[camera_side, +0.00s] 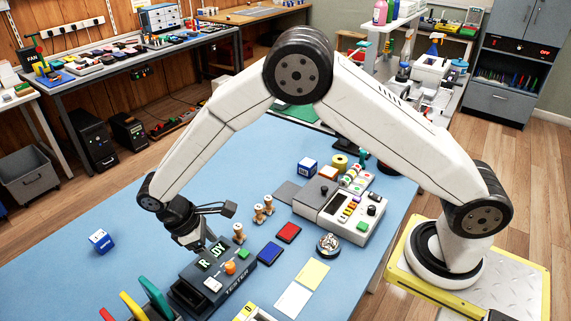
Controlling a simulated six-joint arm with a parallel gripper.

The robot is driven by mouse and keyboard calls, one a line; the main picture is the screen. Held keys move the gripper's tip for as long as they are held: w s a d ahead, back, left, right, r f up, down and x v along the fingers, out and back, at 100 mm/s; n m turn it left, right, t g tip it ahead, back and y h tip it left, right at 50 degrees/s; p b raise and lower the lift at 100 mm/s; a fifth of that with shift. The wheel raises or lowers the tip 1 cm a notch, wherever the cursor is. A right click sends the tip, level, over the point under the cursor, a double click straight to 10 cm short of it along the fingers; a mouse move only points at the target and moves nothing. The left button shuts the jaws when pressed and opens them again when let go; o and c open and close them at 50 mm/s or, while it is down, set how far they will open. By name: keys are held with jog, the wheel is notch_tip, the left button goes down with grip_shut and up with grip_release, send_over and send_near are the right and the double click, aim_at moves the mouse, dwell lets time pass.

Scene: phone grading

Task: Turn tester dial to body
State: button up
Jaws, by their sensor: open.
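The dark tester (183,290) sits near the front of the blue table, with "TESTER" lettered along its edge. An orange knob (230,267), which looks like its dial, is on its top face; its setting is too small to read. A green button (243,254) is beside the knob. A display (213,256) seems to read "READY", with its middle partly covered by my gripper. My gripper (207,246) is open and points down over the back of the tester, behind and left of the orange knob. I cannot tell whether it touches the tester.
Red (288,232) and blue (269,253) flat pieces lie right of the tester, with small wooden figures (258,215) behind. A light console (350,212) stands farther right. Coloured upright dividers (150,297) stand at the front left.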

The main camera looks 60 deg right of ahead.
aim_at(229, 265)
jog(key=shift+f, duration=0.1)
jog(key=shift+x, duration=3.8)
grip_shut()
